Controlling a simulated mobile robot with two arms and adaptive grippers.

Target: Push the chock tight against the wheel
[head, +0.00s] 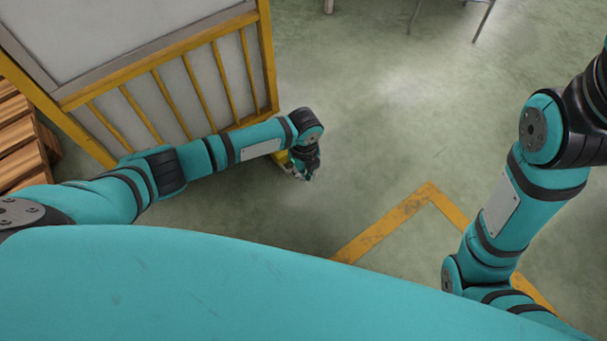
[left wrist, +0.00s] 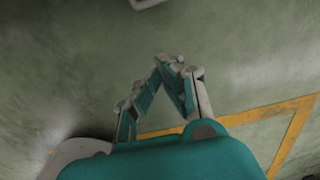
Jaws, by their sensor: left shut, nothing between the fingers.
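My left gripper (head: 304,176) hangs low over the green floor, just right of the yellow-framed cart or rack. In the left wrist view its fingers (left wrist: 168,60) meet at the tips, shut with nothing between them. A small yellow patch (head: 281,158) shows beside the left wrist near the frame's corner; I cannot tell whether it is the chock or part of the frame. No wheel can be made out; the wrist may hide it. My right arm is at the right, but its gripper is out of view.
The yellow frame with grey panels (head: 232,75) stands at the upper left. Wooden slats (head: 22,140) lie at the far left. A yellow floor line (head: 385,228) turns a corner right of centre. Thin metal legs (head: 483,20) stand at the top. The floor between is clear.

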